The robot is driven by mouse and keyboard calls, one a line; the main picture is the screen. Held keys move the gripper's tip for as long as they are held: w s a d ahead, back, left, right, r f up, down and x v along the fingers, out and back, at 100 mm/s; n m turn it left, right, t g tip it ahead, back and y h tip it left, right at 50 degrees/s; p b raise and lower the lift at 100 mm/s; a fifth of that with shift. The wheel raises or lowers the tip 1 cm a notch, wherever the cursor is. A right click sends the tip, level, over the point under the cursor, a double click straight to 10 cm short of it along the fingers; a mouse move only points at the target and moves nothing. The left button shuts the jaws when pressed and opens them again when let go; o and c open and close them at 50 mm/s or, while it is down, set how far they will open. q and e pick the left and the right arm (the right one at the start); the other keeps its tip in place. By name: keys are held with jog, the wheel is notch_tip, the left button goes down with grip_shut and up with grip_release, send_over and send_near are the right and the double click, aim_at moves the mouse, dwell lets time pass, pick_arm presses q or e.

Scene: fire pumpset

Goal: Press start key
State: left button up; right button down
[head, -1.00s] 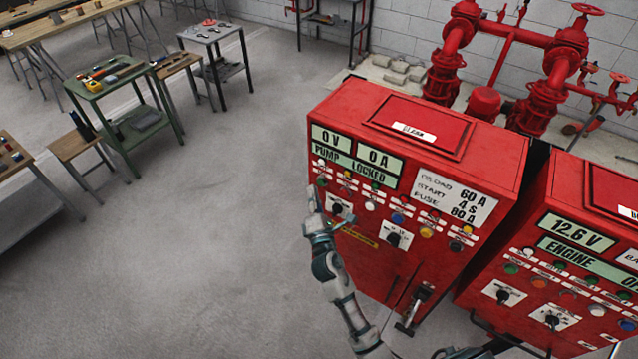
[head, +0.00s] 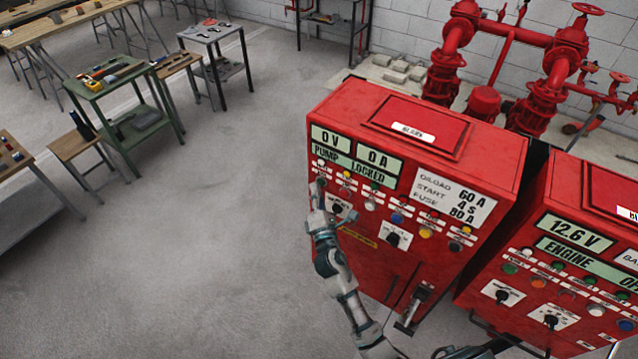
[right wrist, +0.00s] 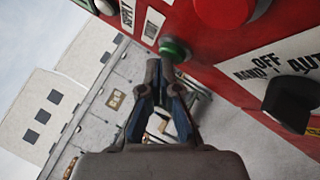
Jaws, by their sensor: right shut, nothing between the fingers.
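The red pump cabinet (head: 405,210) has displays (head: 356,158) reading 0 V, 0 A and PUMP LOCKED, with rows of coloured buttons below. My right gripper (head: 319,186) is at the left edge of this panel, shut and empty. In the right wrist view, a green button (right wrist: 174,48) sits just beyond the tips of the right gripper (right wrist: 161,65). The fingers partly cover it, and I cannot tell whether they touch it. No button label clearly reads start. My left gripper is not in view.
A black selector knob (right wrist: 291,103) marked OFF and AUTO is right of the fingers, and a large red button (right wrist: 224,10) is above. A second red cabinet (head: 570,250) stands to the right. Red pipes (head: 500,60) are behind. The floor (head: 200,230) at left is clear.

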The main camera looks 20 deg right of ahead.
jog(key=shift+w+d, duration=0.15)
jog(key=shift+d, duration=0.05)
jog(key=shift+a, duration=0.1)
dwell(0.4)
jog(key=shift+s+a, duration=0.55)
jog(key=s+a, duration=0.1)
jog(key=a, duration=0.1)
jog(key=s+a+b, duration=0.1)
jog(key=s+a, duration=0.1)
dwell(0.5)
dwell(0.6)
